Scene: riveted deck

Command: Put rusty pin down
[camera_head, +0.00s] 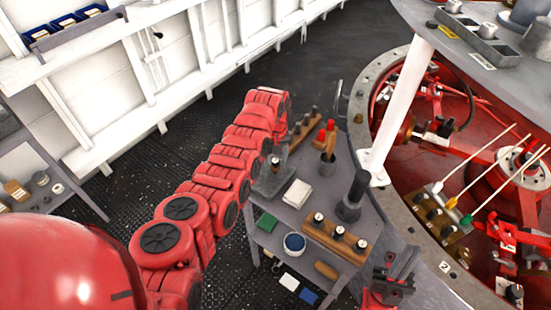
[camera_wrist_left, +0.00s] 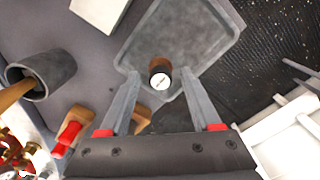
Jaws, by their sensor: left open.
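The rusty pin (camera_wrist_left: 160,72), a short brown cylinder with a pale round end, is in the grey tray (camera_wrist_left: 205,35) in the left wrist view. My left gripper (camera_wrist_left: 160,80) is open, with its two fingers apart on either side of the pin's near end. I see no finger clearly closed on it.
A white block (camera_head: 297,192), a dark grey mortar-like cup (camera_head: 348,207) and wooden racks (camera_head: 335,238) share the table. A red-handled tool (camera_head: 327,137) stands behind. The round red machine pit (camera_head: 440,160) and a white post (camera_head: 398,105) are to the right.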

